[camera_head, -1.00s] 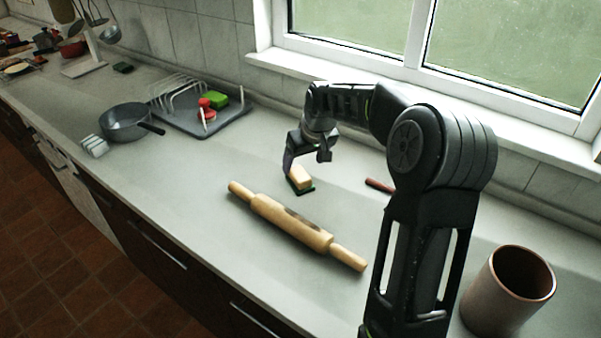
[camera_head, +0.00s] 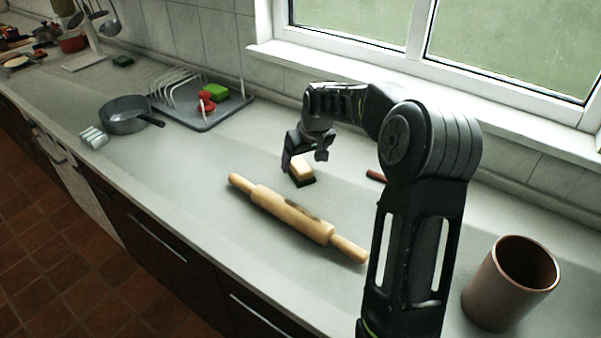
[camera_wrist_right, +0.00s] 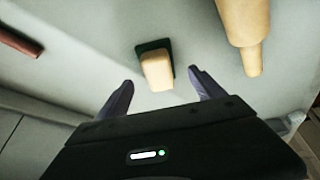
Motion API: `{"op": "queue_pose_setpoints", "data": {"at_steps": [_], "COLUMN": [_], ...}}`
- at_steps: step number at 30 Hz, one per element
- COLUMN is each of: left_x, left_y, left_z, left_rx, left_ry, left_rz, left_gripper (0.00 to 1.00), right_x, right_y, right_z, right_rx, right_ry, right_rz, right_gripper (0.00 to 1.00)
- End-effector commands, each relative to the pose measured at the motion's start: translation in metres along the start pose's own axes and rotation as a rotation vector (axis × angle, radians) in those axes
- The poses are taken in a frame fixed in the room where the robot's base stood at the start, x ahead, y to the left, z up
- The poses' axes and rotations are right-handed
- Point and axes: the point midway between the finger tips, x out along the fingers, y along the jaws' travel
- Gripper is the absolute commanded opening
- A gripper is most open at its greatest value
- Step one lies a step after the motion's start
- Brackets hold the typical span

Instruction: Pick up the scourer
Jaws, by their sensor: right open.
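The scourer (camera_head: 303,173) is a small pale yellow block with a dark green pad on one side. It lies on the grey counter behind the rolling pin. My right gripper (camera_head: 305,160) is just above it, pointing down, open and empty. In the right wrist view, the scourer (camera_wrist_right: 157,68) sits ahead of and between the two open fingertips (camera_wrist_right: 160,80), without visible contact. In the head view the fingers partly cover it. My left gripper is in neither view.
A wooden rolling pin (camera_head: 292,217) lies in front of the scourer. A dark red stick (camera_head: 376,175) lies to its right, and a brown pot (camera_head: 512,282) stands at the right. A drying rack (camera_head: 203,121) and grey pan (camera_head: 124,119) stand farther left. Clear counter separates them from the scourer.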

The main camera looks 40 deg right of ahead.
Motion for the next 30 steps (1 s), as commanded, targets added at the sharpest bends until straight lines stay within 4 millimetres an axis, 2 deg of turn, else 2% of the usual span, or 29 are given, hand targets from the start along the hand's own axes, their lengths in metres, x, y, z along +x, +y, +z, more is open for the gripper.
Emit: {"op": "queue_pose_setpoints", "data": {"at_steps": [1, 3, 7, 26, 30], "left_x": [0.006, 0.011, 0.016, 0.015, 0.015], "left_y": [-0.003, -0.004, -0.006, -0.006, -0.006], "left_z": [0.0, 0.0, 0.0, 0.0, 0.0], "left_rx": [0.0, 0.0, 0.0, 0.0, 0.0], "left_ry": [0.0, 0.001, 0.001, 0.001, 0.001], "left_rz": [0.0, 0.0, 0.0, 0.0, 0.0], "left_gripper": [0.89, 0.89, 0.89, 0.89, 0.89], "right_x": [0.012, 0.023, 0.037, 0.039, 0.039], "right_y": [0.001, 0.002, 0.002, 0.001, 0.001], "right_z": [0.002, 0.002, 0.001, 0.0, 0.0], "right_rx": [0.001, 0.001, 0.0, 0.0, 0.0], "right_ry": [-0.002, -0.001, 0.0, 0.001, 0.001], "right_rz": [0.0, 0.001, 0.0, 0.0, 0.0], "right_gripper": [0.78, 0.78, 0.78, 0.78, 0.69]}}
